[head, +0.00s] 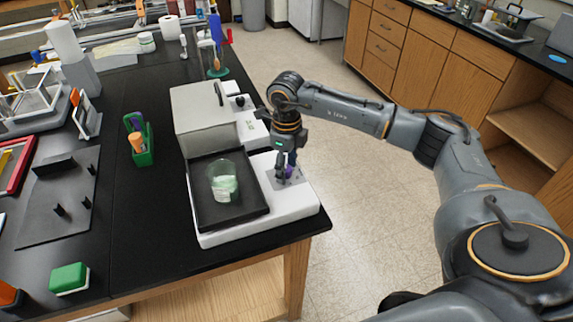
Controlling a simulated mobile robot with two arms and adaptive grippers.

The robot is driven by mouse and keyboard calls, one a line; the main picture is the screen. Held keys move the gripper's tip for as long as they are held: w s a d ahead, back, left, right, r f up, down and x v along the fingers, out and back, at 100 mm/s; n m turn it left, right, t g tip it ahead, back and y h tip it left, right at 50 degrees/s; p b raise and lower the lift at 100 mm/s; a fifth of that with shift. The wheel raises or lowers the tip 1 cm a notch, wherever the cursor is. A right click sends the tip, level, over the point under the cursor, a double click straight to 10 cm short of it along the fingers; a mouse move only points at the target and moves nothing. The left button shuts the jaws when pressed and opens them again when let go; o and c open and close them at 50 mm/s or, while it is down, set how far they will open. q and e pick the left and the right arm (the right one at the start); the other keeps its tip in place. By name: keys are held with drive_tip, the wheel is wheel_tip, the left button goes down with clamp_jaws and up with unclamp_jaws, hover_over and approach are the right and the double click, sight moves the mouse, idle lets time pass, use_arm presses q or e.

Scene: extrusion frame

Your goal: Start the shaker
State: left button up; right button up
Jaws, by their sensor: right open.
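The shaker is a white machine (300,206) at the right front corner of the black bench. Its black tray (243,214) carries a clear beaker (223,184) with pale green contents. A grey control panel (295,181) lies on the white base to the right of the tray. My right gripper (287,174) points down over this panel, its fingers open and close to it. I cannot tell whether the fingers touch the panel. The gripper hides part of the panel, and a small purple part shows between or behind the fingers. My left gripper is not in view.
A grey-white box with a handle (203,115) stands right behind the tray. A green holder (141,145) and a green-and-white block (69,278) stand to the left. Racks and paper rolls crowd the back left. Open floor (350,180) lies right of the bench.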

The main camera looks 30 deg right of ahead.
clamp_jaws()
